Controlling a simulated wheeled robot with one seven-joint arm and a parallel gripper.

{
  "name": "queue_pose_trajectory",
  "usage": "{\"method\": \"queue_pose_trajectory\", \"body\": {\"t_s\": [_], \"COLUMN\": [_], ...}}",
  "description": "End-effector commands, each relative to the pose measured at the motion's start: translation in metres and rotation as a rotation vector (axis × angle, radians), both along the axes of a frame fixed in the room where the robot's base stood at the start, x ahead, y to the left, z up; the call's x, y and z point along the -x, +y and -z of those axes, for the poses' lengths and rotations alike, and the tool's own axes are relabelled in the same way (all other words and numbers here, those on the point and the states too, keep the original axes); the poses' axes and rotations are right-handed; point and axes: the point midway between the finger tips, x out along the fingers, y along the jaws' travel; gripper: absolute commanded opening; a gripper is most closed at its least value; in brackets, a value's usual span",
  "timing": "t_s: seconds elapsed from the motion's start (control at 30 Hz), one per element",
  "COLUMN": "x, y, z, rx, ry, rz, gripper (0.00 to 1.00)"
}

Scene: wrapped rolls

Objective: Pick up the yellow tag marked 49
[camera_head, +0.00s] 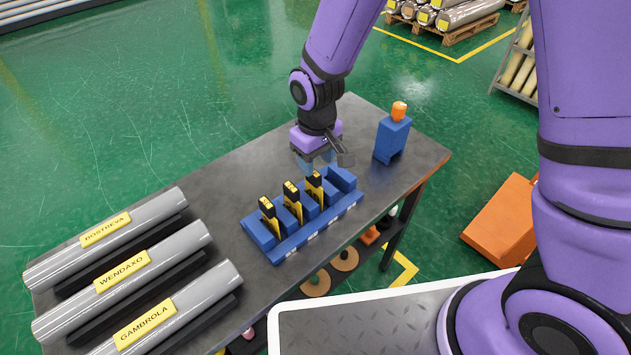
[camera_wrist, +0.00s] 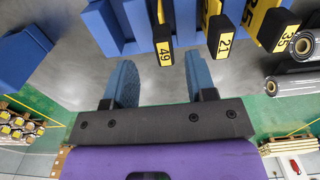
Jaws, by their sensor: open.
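The yellow tag marked 49 (camera_wrist: 164,50) has a black end and stands in a slot of the blue rack (camera_head: 290,237). In the head view it appears to be the rightmost tag (camera_head: 315,190); its number is too small to read there. My gripper (camera_wrist: 162,80) is open and empty, its two blue fingers apart. In the wrist view the tag lies beyond the fingertips, roughly in line with the gap between them. In the head view my gripper (camera_head: 318,160) is above the table, just behind the tag.
Tags marked 21 (camera_wrist: 222,40) and 35 (camera_wrist: 278,30) stand beside it in the rack. A blue stand with an orange top (camera_head: 392,135) is to the right on the table (camera_head: 215,175). Wrapped rolls (camera_head: 125,280) lie at the left. Bare tabletop lies behind the rack.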

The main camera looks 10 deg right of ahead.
Motion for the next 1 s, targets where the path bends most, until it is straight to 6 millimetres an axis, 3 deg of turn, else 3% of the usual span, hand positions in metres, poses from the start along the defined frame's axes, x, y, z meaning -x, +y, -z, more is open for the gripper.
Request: {"method": "queue_pose_trajectory", "body": {"t_s": [0.1,0.37,0.7,1.0], "x": [0.0,0.0,-0.002,-0.002], "y": [0.0,0.001,0.006,0.006], "z": [0.014,0.03,0.069,0.073], "rx": [0.001,0.001,0.001,-0.001], "ry": [0.002,0.001,0.002,-0.001], "rz": [0.0,0.0,0.0,0.0], "gripper": [0.51,0.51,0.51,0.51]}}
